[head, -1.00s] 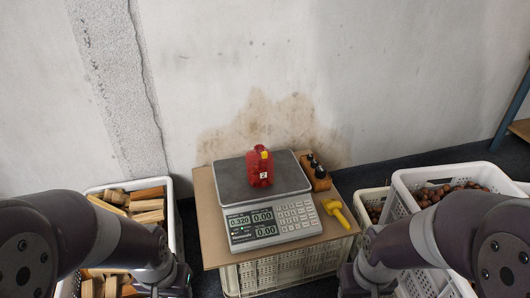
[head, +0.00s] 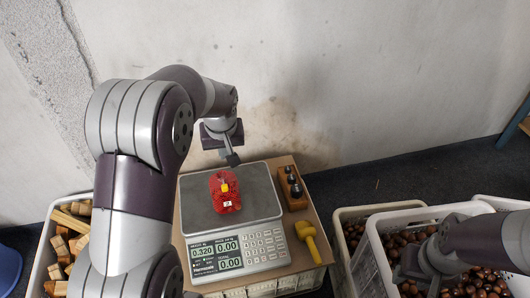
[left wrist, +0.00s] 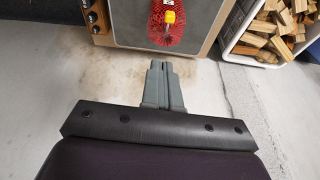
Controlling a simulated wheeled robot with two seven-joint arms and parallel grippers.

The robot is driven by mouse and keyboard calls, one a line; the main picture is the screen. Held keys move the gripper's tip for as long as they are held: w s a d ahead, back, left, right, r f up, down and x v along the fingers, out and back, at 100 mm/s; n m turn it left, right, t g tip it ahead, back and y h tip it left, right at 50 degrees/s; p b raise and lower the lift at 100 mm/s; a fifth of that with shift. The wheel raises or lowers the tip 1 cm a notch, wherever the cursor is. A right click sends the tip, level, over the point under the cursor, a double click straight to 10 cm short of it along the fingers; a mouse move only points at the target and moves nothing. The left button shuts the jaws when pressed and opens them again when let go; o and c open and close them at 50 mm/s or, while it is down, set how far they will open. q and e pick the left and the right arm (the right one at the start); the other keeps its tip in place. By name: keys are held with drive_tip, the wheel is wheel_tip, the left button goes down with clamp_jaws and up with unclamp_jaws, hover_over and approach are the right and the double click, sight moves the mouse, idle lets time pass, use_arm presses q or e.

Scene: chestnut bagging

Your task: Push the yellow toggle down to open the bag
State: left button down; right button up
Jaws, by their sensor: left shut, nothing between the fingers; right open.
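The red net bag (head: 226,200) stands on the scale's grey plate (head: 262,196), with the yellow toggle (head: 225,188) at its top and a small white label on its front. My left gripper (head: 233,160) is shut and empty, just behind the plate and apart from the bag. In the left wrist view its closed fingers (left wrist: 160,64) point toward the bag (left wrist: 160,38) and toggle (left wrist: 170,17), with a gap between. My right gripper (head: 413,275) is open over the chestnut crate; its fingertips are hard to make out.
The scale (head: 214,259) stands on a brown board on a crate. A wooden block with dark weights (head: 292,185) and a yellow tool (head: 307,238) lie right of it. A chestnut crate (head: 375,252) is at right, a wood crate (head: 43,250) at left. The wall rises behind.

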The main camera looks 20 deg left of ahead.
sight(224, 185)
use_arm(q)
drive_tip(key=s+b+x, duration=0.1)
drive_tip(key=x, duration=0.3)
drive_tip(key=s+b+x, duration=0.1)
drive_tip(key=b+x, duration=0.1)
drive_tip(key=x, duration=0.2)
drive_tip(key=s+b+x, duration=0.1)
drive_tip(key=x, duration=0.4)
drive_tip(key=shift+f, duration=0.45)
use_arm(e)
drive_tip(key=f, duration=0.2)
drive_tip(key=s+f, duration=0.1)
drive_tip(key=f, duration=0.1)
drive_tip(key=shift+s+a+f, duration=0.1)
drive_tip(key=shift+s+a, duration=0.05)
drive_tip(key=shift+a, duration=0.05)
